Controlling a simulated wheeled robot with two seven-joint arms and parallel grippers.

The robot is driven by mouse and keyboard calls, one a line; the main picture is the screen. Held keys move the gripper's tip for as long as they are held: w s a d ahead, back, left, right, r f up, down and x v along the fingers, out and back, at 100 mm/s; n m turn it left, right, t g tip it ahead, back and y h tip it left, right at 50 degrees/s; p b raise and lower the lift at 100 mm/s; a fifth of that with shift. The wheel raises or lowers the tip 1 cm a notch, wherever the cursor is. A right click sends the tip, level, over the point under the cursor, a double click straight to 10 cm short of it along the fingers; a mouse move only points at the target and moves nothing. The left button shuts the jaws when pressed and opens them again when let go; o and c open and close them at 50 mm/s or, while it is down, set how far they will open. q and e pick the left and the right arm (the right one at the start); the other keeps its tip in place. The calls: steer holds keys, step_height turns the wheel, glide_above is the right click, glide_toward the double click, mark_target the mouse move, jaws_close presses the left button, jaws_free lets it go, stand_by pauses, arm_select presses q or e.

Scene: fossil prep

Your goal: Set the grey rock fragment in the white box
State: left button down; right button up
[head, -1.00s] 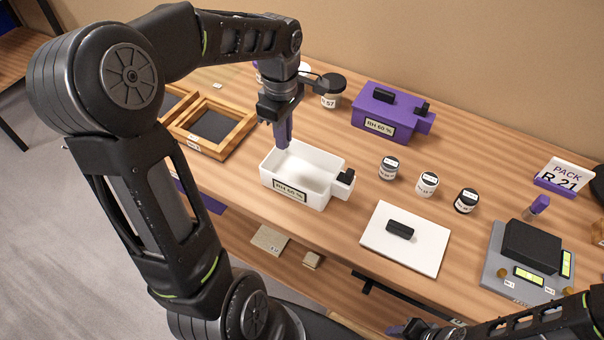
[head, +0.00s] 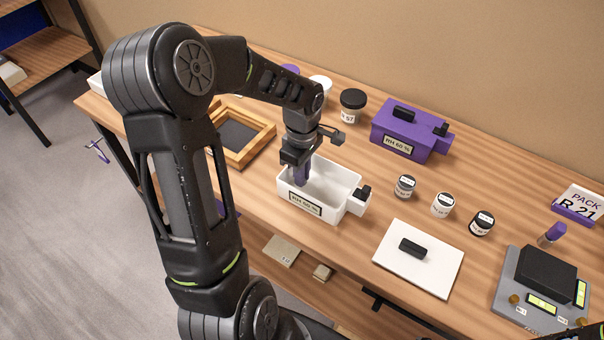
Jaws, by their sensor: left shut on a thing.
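The white box (head: 345,192) stands open on the table, with a humidity label on its front and a black-topped block at its right side. I see no grey rock fragment elsewhere on the table.
A purple box (head: 402,140) stands behind to the right. Small jars (head: 405,186) stand right of the white box. A white board (head: 418,268) with a black block lies in front right. A wooden frame (head: 245,140) lies left. A grey scale (head: 512,290) sits far right.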

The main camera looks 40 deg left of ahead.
arm_select(q)
steer(key=shift+f, duration=0.25)
steer(key=shift+f, duration=0.2)
steer(key=c, duration=1.5)
jaws_free()
steer(key=shift+r, duration=0.15)
step_height(320, 180, up, 12)
steer(key=shift+b, duration=0.35)
